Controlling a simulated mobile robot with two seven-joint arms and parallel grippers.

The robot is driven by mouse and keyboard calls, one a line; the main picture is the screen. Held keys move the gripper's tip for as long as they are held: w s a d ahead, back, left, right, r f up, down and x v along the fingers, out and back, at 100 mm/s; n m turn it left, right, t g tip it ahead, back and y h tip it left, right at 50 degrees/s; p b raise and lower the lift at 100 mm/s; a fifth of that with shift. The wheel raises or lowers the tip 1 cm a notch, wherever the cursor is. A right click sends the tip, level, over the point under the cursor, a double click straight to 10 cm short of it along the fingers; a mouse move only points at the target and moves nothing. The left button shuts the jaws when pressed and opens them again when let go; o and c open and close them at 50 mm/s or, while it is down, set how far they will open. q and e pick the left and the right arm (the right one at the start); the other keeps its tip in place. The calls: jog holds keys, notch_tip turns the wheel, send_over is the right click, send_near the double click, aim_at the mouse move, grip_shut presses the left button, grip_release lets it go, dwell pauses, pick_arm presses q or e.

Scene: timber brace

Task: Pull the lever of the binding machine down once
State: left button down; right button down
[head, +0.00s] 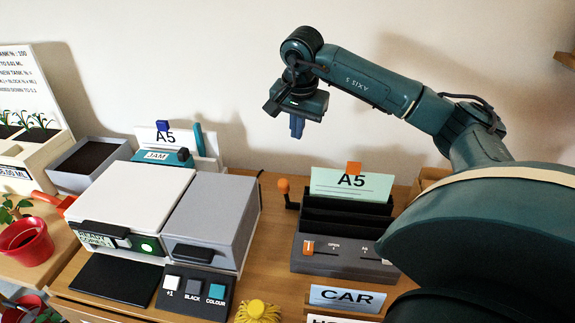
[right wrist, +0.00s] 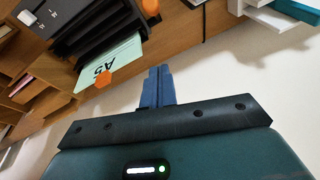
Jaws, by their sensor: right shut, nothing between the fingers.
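The binding machine (head: 340,258) is a dark grey box on the wooden counter, with upright black plates at its back. Its lever (head: 285,190), a dark arm with an orange knob, stands up at the machine's left side. In the right wrist view the machine (right wrist: 90,25) is at upper left and the lever's orange knob (right wrist: 150,7) is at the top edge. My right gripper (head: 297,132) is shut and empty, in the air above the lever and apart from it. Its blue fingers (right wrist: 158,85) also show in the right wrist view. My left gripper is out of view.
A green A5 card (head: 350,184) with an orange clip stands at the machine's back. A copier (head: 130,200) with a grey lidded unit (head: 207,215) stands to its left. CAR card (head: 345,298) is in front. The wall is behind; bare counter lies beside the lever.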

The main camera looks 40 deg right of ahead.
pick_arm(q)
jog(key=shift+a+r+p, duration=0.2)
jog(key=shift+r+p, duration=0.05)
jog(key=shift+p, duration=0.5)
pick_arm(e)
jog(key=shift+w+a+f, duration=0.15)
jog(key=shift+a+f, duration=0.15)
jog(key=shift+f, duration=1.6)
jog(key=shift+w+a+f, duration=0.1)
jog(key=shift+a+f, duration=0.25)
jog(key=shift+f, duration=1.6)
jog(key=shift+w+a+f, duration=0.15)
jog(key=shift+a+f, duration=0.15)
jog(key=shift+f, duration=1.6)
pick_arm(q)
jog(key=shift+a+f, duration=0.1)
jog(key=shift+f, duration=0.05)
pick_arm(e)
jog(key=shift+f, duration=0.1)
